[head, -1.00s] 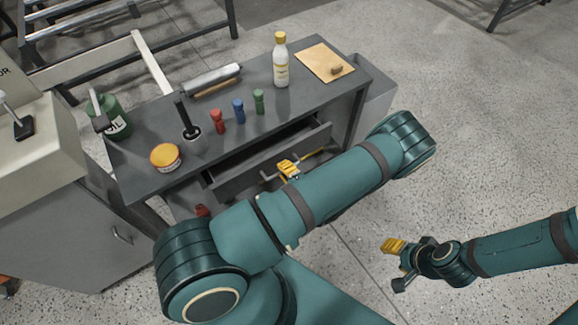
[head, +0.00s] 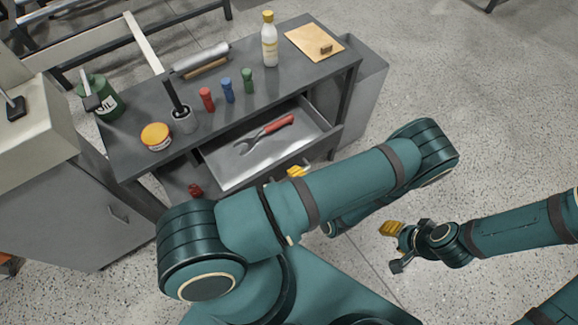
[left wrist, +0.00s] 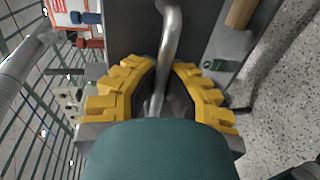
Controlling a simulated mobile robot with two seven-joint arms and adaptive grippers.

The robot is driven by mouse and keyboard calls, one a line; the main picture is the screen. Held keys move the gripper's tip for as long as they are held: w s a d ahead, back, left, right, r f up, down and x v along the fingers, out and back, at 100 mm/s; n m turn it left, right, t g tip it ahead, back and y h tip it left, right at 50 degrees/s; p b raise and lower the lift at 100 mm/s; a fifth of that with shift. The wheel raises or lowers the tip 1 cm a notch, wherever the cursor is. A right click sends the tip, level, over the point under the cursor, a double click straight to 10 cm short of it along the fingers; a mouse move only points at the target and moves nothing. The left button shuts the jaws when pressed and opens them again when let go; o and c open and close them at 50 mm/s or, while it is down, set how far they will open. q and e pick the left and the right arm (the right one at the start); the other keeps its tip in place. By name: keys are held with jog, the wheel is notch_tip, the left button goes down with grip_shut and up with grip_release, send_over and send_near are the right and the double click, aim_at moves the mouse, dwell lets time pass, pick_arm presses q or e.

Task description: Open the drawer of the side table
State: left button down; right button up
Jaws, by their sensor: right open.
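The side table (head: 130,125) is grey, and its drawer (head: 225,165) stands well out, its inside showing in the head view. Red-handled pliers (head: 265,132) lie in the drawer. My left gripper (head: 297,171) is at the drawer's front, mostly hidden by my own arm. In the left wrist view, the metal drawer handle (left wrist: 170,35) runs between the yellow fingers of my left gripper (left wrist: 165,70), which are closed around it. My right gripper (head: 394,246) is open and empty, over the floor to the right, away from the table.
A green oil can (head: 103,103) stands at the left. The floor at right is clear.

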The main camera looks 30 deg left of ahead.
pick_arm(q)
jog(key=shift+s+d, duration=0.15)
jog(key=shift+d, duration=0.15)
jog(key=c, duration=1)
grip_release()
jog(key=shift+d, duration=0.1)
jog(key=v, duration=0.7)
jog(key=shift+s+d, duration=0.1)
jog(key=shift+d, duration=0.05)
